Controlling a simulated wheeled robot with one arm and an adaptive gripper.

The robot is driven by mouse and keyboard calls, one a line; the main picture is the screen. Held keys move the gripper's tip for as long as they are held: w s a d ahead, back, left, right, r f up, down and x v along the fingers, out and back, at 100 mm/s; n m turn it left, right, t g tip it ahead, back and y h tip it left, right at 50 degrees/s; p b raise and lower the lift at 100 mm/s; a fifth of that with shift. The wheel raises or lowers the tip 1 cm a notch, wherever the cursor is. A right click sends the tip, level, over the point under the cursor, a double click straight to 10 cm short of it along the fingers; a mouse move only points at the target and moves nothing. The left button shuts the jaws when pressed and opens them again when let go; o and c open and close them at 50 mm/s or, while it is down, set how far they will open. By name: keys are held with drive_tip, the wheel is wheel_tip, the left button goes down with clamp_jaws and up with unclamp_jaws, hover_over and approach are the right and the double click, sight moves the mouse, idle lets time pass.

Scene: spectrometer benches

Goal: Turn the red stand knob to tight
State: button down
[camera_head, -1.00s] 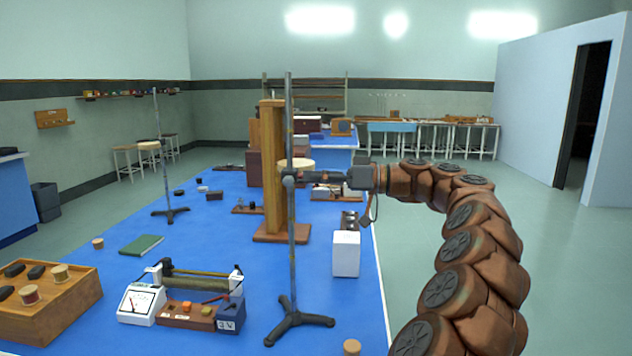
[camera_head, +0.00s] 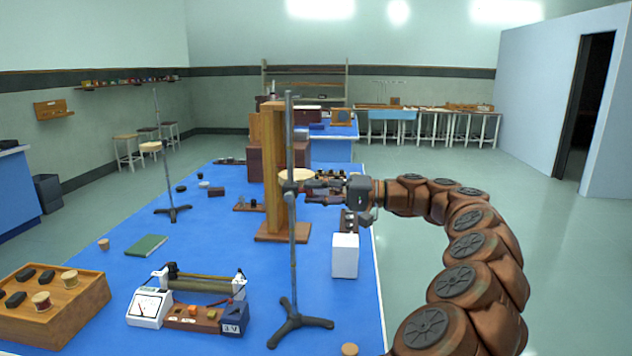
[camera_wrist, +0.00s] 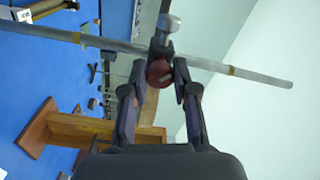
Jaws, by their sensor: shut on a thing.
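The red knob (camera_wrist: 159,72) sits on the clamp of a tall metal stand rod, which crosses the wrist view (camera_wrist: 215,64). A small slot or mark shows on its face. My gripper (camera_wrist: 160,88) has one finger on each side of the knob and is shut on it. In the head view, the stand rod (camera_head: 292,245) rises upright from a dark three-legged base (camera_head: 298,326). My gripper (camera_head: 312,187) reaches it from the right at the clamp, partway up the rod. The knob cannot be made out in the head view.
A wooden post (camera_head: 273,160) stands just behind the rod. A white box (camera_head: 345,256) is on the blue bench (camera_head: 225,260) below my wrist. A meter (camera_head: 149,308) and a wooden tray (camera_head: 92,305) lie to the left. Open floor is to the right.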

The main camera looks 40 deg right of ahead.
drive_tip(key=shift+r+m+p, duration=0.1)
drive_tip(key=shift+m+p, duration=2.85)
drive_tip(key=shift+m, duration=0.55)
drive_tip(key=c, duration=0.9)
unclamp_jaws()
drive_tip(key=v, duration=1.2)
